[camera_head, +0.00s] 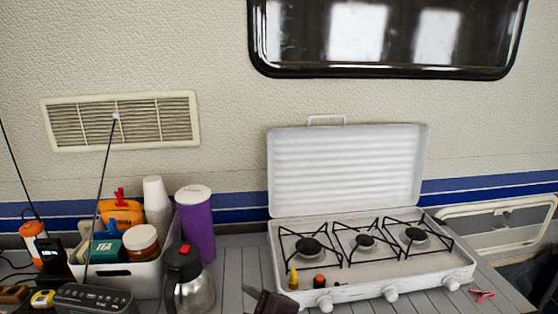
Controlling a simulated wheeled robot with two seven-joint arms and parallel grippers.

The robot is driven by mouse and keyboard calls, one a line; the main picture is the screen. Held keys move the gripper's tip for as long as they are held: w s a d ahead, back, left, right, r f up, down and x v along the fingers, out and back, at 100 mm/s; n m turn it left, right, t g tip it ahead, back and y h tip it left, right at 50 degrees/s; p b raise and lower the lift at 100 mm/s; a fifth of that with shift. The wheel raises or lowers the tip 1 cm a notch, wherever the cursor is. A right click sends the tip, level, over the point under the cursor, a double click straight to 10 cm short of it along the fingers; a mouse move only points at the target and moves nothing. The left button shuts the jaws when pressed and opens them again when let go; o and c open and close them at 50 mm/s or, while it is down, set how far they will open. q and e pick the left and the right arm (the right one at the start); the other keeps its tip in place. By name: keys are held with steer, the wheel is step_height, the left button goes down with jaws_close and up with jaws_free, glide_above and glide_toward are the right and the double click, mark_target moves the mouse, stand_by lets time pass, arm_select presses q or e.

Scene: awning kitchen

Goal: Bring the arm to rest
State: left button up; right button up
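Neither of my arms can be made out for certain in the head view, and no gripper fingers show. A dark, angular piece (271,303) juts in at the bottom edge, in front of the stove; it is cut off and I cannot tell what it is. The white three-burner camping stove (350,292) stands on the grey slatted table (238,266) with its lid (346,170) raised. No pot stands on its burners.
A black radio (95,299) with a raised antenna stands in front. A red clip (482,295) lies near the table's right edge.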

steer(key=s+d+f+m+g+h, duration=0.1)
steer(key=s+d+f+m+h, duration=0.15)
steer(key=d+f+m, duration=0.4)
steer(key=s+d+f+m+g+h, duration=0.1)
steer(key=d+f+m+h, duration=0.25)
steer(key=d, duration=0.55)
steer(key=s+d+f+m+g+h, duration=0.3)
steer(key=s+d+f+m+g, duration=0.3)
steer(key=s+d, duration=0.55)
step_height(320, 180, down, 33)
steer(key=s+d, duration=0.1)
steer(key=s+d+f, duration=0.1)
steer(key=s+f, duration=0.7)
steer(key=s, duration=0.1)
steer(key=s+d+f+g, duration=0.1)
steer(key=s+d+f, duration=0.1)
steer(key=s+f, duration=0.6)
steer(key=shift+s+d+f, duration=0.2)
steer(key=shift+s+d, duration=0.1)
steer(key=shift+s, duration=0.75)
